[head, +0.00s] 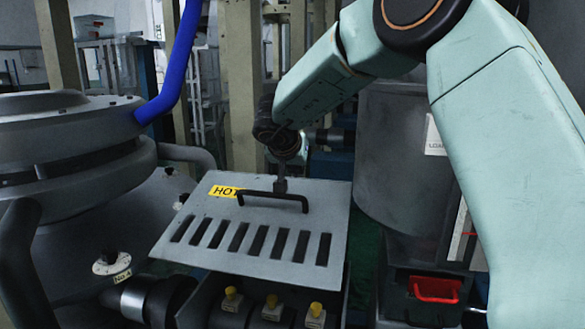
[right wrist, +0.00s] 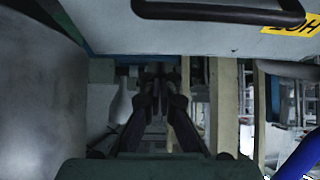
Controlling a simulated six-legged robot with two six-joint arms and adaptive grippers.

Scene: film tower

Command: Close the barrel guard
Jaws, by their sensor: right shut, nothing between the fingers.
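The barrel guard (head: 268,222) is a light grey slotted plate with a yellow HOT label (head: 222,191) and a black bar handle (head: 290,198). It lies sloped in the head view, over a dark gap with yellow-topped fittings showing below its near edge. My right gripper (head: 281,184) is shut and empty, at the handle's far side. I cannot tell whether it touches the handle or the plate. In the right wrist view the guard (right wrist: 190,35) fills the top with its handle (right wrist: 220,12), and the gripper's dark fingers (right wrist: 157,92) show below. My left gripper is not in view.
A large grey rounded machine body (head: 75,150) stands at left, with a blue pipe (head: 180,65) rising from it. Yellow-topped fittings (head: 272,308) sit below the guard. A grey drum (head: 400,160) and a red handle (head: 436,290) are at right. Beige posts stand behind.

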